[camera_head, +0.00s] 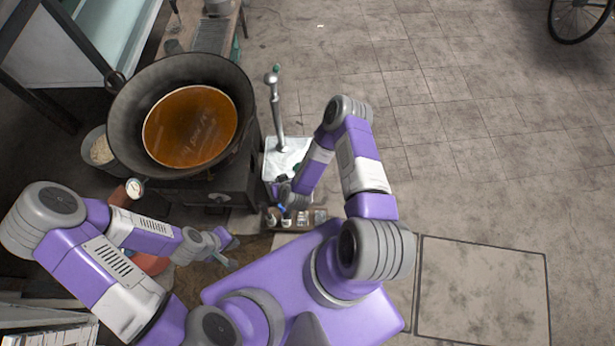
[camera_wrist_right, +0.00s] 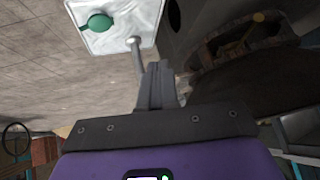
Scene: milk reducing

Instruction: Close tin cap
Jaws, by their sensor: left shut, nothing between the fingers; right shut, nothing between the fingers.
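The tin (camera_head: 284,148) is a pale metallic box beside the stove. Its top also shows in the right wrist view (camera_wrist_right: 122,38). A green cap (camera_wrist_right: 98,22) is on that top; I cannot tell whether it is fully seated. A grey metal rod (camera_wrist_right: 136,52) appears at the tin's edge. My right gripper (camera_wrist_right: 160,70) is shut and empty, with its tips near the rod and apart from the cap; in the head view the forearm partly hides it. My left gripper (camera_head: 232,252) is shut and empty, low at the left, away from the tin.
A large dark pan (camera_head: 122,125) of orange-brown liquid (camera_head: 190,127) sits on the stove (camera_head: 235,185) left of the tin. A small rack of bottles (camera_head: 296,218) stands near the tin's front. A bucket (camera_head: 97,148) is at far left.

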